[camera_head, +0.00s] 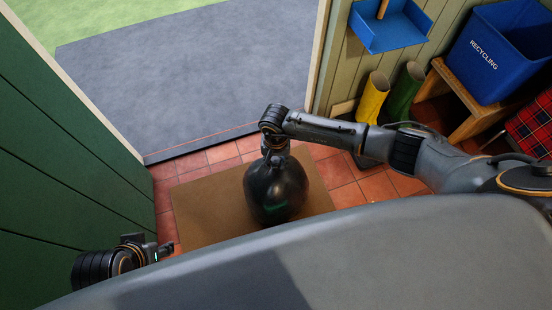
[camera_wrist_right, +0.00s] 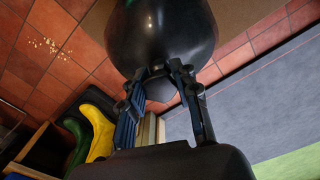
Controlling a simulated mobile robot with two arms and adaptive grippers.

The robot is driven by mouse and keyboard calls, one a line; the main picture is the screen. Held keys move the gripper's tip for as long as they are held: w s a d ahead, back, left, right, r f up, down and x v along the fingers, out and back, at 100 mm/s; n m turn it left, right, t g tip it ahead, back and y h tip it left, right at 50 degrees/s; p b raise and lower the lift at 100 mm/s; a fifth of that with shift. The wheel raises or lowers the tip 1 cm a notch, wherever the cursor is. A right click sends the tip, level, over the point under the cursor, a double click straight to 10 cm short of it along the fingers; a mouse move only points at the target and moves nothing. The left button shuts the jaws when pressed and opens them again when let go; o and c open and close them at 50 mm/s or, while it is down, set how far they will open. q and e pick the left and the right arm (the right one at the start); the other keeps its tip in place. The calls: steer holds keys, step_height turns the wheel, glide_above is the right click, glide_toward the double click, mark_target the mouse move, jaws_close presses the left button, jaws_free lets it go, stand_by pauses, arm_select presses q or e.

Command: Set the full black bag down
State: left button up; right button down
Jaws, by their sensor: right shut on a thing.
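The full black bag (camera_head: 277,192) is round, dark and glossy and shows over the brown doormat (camera_head: 200,215) in the head view. I cannot tell whether its bottom touches the mat. My right gripper (camera_head: 276,153) is above the bag, shut on its top. In the right wrist view, the bag (camera_wrist_right: 160,35) fills the top middle and the right gripper's fingers (camera_wrist_right: 160,75) meet at it. My left gripper (camera_head: 165,251) is at the lower left, apart from the bag; its fingers are too small to read.
An open doorway with grey paving (camera_head: 190,75) lies ahead. A green wall (camera_head: 60,160) stands at left. Yellow boots (camera_head: 372,97) and green boots (camera_head: 405,90), a wooden bench (camera_head: 465,95) with a blue recycling bin (camera_head: 490,60), and a blue tray (camera_head: 390,28) are at right.

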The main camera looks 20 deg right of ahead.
steer(key=c, duration=1)
jaws_free()
